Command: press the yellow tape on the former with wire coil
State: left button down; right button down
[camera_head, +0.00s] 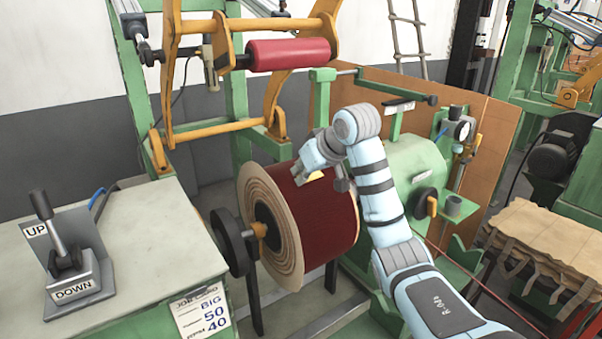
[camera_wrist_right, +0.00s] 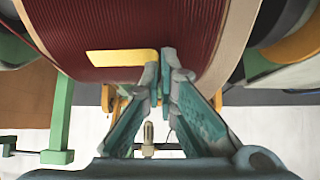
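The former with wire coil (camera_head: 325,215) is a large spool with pale flanges and dark red wire, mounted on the green machine. In the right wrist view, its wound wire (camera_wrist_right: 120,25) fills the top. The yellow tape (camera_wrist_right: 122,57) is a short strip lying across the wire; a small part of it (camera_head: 315,176) shows in the head view. My right gripper (camera_wrist_right: 161,70) has its fingertips together at the right end of the tape, close against the coil. Whether they press on it I cannot tell. My left gripper is out of view.
A control desk (camera_head: 145,235) with an UP/DOWN lever (camera_head: 62,245) stands at the left. A red roller (camera_head: 288,54) on a yellow frame hangs above the coil. The green machine housing (camera_head: 410,165) is close to my right arm. A cloth-covered stack (camera_head: 545,250) is at the right.

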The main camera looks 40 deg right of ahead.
jog(key=c, duration=2.3)
grip_release()
jog(key=o, duration=0.6)
jog(key=shift+s+r, duration=0.1)
jog(key=shift+s, duration=0.15)
jog(key=o, duration=0.6)
jog(key=shift+w, duration=0.1)
notch_tip(320, 180, up, 3)
jog(key=p, duration=0.3)
jog(key=shift+f, duration=0.2)
jog(key=shift+r+p, duration=0.9)
jog(key=shift+r, duration=0.35)
jog(key=shift+f, duration=0.1)
